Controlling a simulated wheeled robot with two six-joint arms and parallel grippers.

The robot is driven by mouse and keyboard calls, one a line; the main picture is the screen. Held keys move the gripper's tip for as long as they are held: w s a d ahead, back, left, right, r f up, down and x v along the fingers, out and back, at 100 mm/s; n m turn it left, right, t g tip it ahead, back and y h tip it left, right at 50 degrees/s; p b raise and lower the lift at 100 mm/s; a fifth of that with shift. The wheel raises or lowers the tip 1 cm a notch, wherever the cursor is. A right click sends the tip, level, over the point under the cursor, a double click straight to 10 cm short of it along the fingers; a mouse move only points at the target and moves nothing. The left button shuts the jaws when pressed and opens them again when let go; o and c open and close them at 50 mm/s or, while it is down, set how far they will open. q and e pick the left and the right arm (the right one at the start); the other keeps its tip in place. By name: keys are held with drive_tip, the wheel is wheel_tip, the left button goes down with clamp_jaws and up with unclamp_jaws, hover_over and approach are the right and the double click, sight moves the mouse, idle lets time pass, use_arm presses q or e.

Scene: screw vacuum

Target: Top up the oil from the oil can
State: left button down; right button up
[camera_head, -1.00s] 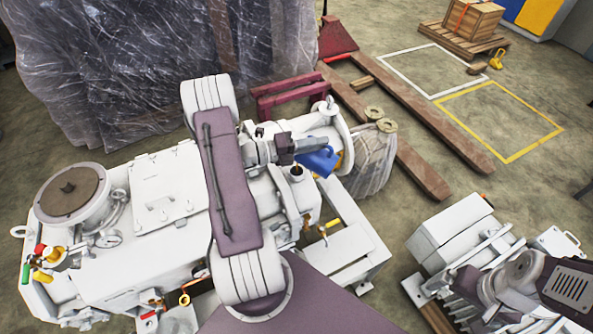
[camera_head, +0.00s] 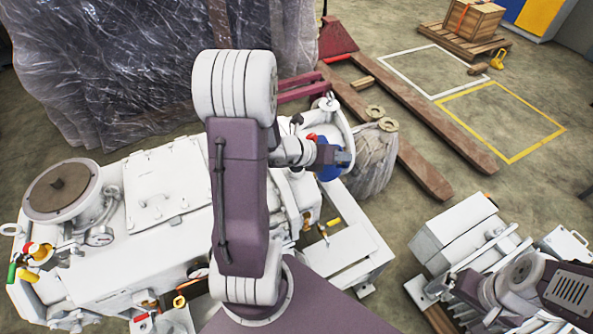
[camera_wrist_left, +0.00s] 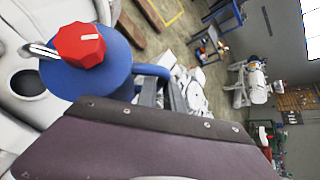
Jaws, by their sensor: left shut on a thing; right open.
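The blue oil can (camera_head: 331,172) is in my left gripper (camera_head: 338,155), held above the right end of the white vacuum pump (camera_head: 150,235). My left gripper is shut on the can. In the left wrist view the can (camera_wrist_left: 85,75) shows its red cap (camera_wrist_left: 80,45) and blue handle. A dark round opening (camera_wrist_left: 28,83) in a white surface lies beside the can there; the can is apart from it in the picture. In the head view my left arm hides the middle of the pump. My right gripper (camera_head: 466,284) is at the lower right, open and partly hidden.
A plastic-wrapped load (camera_head: 110,65) stands behind the pump. A pallet jack's forks (camera_head: 425,135) lie to the right. A white machine (camera_head: 455,225) stands near my right arm. The marked floor area (camera_head: 500,125) is clear.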

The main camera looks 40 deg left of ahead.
use_arm(q)
drive_tip(key=d+f+m+g+y+b, duration=0.1)
drive_tip(key=d+f+y+b, duration=0.3)
drive_tip(key=f+b, duration=0.4)
drive_tip(key=w+m+b, duration=0.1)
drive_tip(key=b, duration=0.4)
drive_tip(key=shift+d+f+m+y, duration=0.35)
drive_tip(key=shift+f+m+y, duration=0.05)
drive_tip(key=shift+r, duration=0.1)
wheel_tip(320, 180, up, 5)
drive_tip(key=p, duration=0.5)
drive_tip(key=shift+s, duration=0.1)
